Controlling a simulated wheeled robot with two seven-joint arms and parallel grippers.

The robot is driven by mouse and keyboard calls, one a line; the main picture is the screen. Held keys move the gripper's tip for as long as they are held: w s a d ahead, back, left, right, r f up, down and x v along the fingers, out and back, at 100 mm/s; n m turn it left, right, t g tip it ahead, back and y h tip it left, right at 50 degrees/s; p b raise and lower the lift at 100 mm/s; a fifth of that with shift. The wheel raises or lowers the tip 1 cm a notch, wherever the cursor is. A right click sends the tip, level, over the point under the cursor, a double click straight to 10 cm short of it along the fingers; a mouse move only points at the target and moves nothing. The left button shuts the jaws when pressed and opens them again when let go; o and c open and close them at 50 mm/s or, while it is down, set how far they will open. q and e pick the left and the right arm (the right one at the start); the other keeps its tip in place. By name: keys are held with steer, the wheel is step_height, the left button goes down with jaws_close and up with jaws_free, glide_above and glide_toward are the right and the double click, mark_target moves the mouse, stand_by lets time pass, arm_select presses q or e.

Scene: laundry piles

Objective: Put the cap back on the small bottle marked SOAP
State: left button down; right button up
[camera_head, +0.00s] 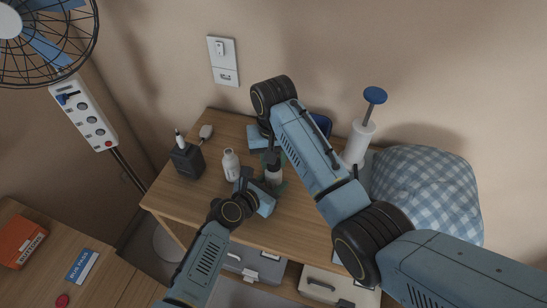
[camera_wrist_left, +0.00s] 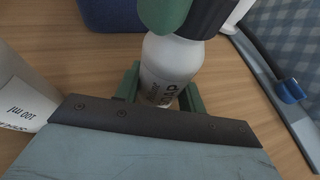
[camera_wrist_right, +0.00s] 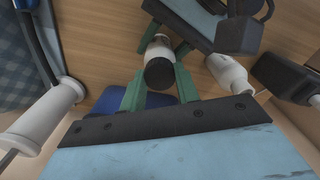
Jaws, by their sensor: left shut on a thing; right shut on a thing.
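The small white bottle marked SOAP (camera_wrist_left: 172,70) stands upright between the green fingers of my left gripper (camera_wrist_left: 160,97), which is shut on it. It also shows in the head view (camera_head: 273,177) over the wooden table. A black cap (camera_wrist_right: 158,74) is between the fingers of my right gripper (camera_wrist_right: 160,88), which is shut on it from above. The cap also shows in the left wrist view (camera_wrist_left: 204,18), at the top of the bottle and roughly in line with it. I cannot tell whether it is seated on the neck, which is hidden.
A second white bottle (camera_head: 231,165) marked 100 ml stands close left of my left gripper. A black box (camera_head: 187,160) stands farther left. A white cylinder with a blue-topped rod (camera_head: 358,142) and a checked cloth bundle (camera_head: 425,190) are right. The table's (camera_head: 290,225) front is clear.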

steer(key=o, duration=1.2)
steer(key=shift+r, duration=0.1)
steer(key=r, duration=0.6)
steer(key=shift+w+r, duration=0.15)
steer(key=shift+w, duration=0.1)
steer(key=shift+s+d+r, duration=0.15)
steer(key=shift+r, duration=0.25)
steer(key=shift+s+r, duration=0.1)
steer(key=shift+r, duration=2.25)
arm_select(q)
steer(key=c, duration=0.8)
jaws_free()
steer(key=shift+o, duration=0.2)
